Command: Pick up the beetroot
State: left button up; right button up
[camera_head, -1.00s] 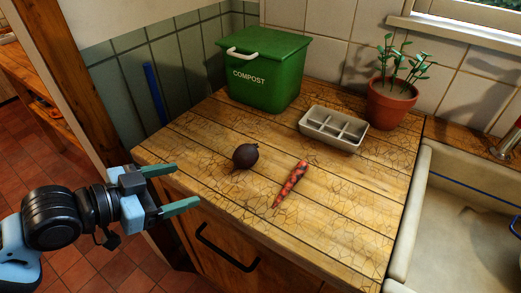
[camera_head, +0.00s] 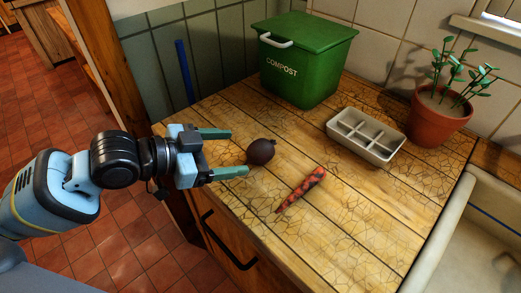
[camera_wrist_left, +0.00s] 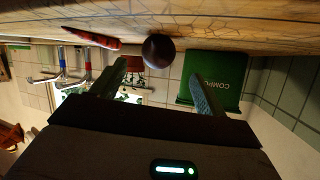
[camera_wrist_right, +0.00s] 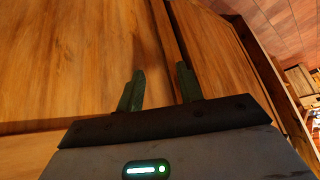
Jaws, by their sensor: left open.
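The beetroot (camera_head: 261,151) is a dark purple round root lying on the wooden worktop, near its left front edge. My left gripper (camera_head: 240,152) is open, its green fingers pointing right toward the beetroot, with the tips just left of it. In the left wrist view, which is upside down, the beetroot (camera_wrist_left: 159,48) shows ahead between the two open fingers (camera_wrist_left: 158,70); nothing is held. My right gripper shows only in its own wrist view (camera_wrist_right: 160,72), with fingers apart and empty, facing a wooden panel.
A red and dark mottled carrot-like root (camera_head: 300,190) lies right of the beetroot. Behind stand a green compost bin (camera_head: 307,75), a grey divided tray (camera_head: 365,140) and a potted plant (camera_head: 436,118). A sink (camera_head: 450,255) is at the right. A black handle (camera_head: 228,243) juts below the worktop edge.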

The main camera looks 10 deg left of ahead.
aim_at(249, 152)
pick_arm(q)
jog(key=shift+x, duration=3.25)
jog(key=shift+s+f, duration=0.15)
jog(key=c, duration=1.1)
